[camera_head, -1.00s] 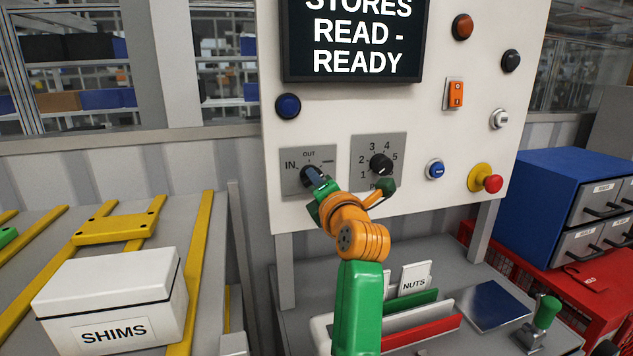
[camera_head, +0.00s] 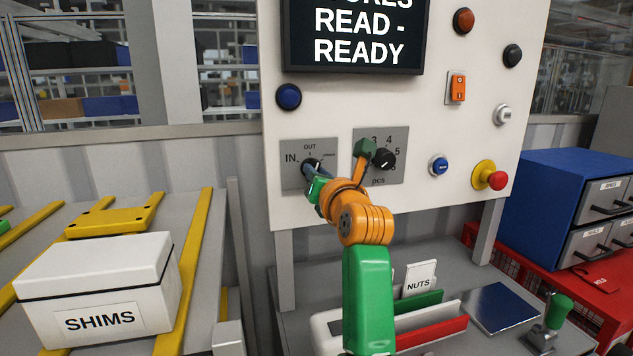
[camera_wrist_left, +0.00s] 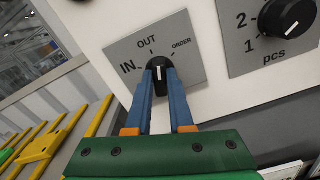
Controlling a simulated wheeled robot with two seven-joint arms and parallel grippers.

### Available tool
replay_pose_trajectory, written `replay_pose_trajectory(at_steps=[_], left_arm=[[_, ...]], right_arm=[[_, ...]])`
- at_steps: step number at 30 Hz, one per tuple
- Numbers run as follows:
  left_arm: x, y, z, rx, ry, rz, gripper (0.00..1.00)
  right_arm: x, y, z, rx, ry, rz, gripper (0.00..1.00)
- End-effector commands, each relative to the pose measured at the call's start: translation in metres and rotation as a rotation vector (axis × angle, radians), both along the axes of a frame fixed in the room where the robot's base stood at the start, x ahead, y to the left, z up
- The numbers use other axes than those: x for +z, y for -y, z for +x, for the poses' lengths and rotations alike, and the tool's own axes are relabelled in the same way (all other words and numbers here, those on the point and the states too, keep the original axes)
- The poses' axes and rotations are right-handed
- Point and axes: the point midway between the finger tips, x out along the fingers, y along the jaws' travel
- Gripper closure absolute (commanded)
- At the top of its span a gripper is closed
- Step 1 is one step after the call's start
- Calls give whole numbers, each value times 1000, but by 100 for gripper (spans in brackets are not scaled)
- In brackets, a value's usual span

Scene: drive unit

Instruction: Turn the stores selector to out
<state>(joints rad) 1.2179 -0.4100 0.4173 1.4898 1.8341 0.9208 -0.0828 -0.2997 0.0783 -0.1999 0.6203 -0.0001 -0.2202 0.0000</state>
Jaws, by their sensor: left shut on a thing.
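The stores selector is a black knob (camera_head: 312,164) on a grey plate (camera_head: 294,180) marked IN, OUT and ORDER, at the lower left of the white panel. My left gripper (camera_head: 312,172) is at this knob, its wrist partly covering the plate. In the left wrist view the two blue fingers (camera_wrist_left: 161,88) are shut on the knob (camera_wrist_left: 160,68), one on each side. The knob's white line points up in that picture, just right of the OUT mark; exactly where it points is hard to tell. My right gripper is not in view.
The pcs dial (camera_head: 384,158) sits close right of the selector. A screen (camera_head: 352,40) reading READ - READY is above, with a blue button (camera_head: 289,96) below its left edge. A red stop button (camera_head: 496,180) is at lower right. A SHIMS box (camera_head: 98,285) stands left.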

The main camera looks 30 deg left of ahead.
Motion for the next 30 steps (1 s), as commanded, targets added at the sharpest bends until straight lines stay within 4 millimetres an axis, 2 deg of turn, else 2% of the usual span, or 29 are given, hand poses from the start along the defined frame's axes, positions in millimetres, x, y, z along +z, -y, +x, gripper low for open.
replay_pose_trajectory(at_steps=[3, 12, 30], left_arm=[[-3, 0, 0, -1, 64, -58, 100], [-2, -1, 0, 0, 187, -164, 100], [0, -1, -1, 0, 243, -211, 100]], right_arm=[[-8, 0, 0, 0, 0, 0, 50], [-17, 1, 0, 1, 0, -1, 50], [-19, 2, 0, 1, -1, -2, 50]])
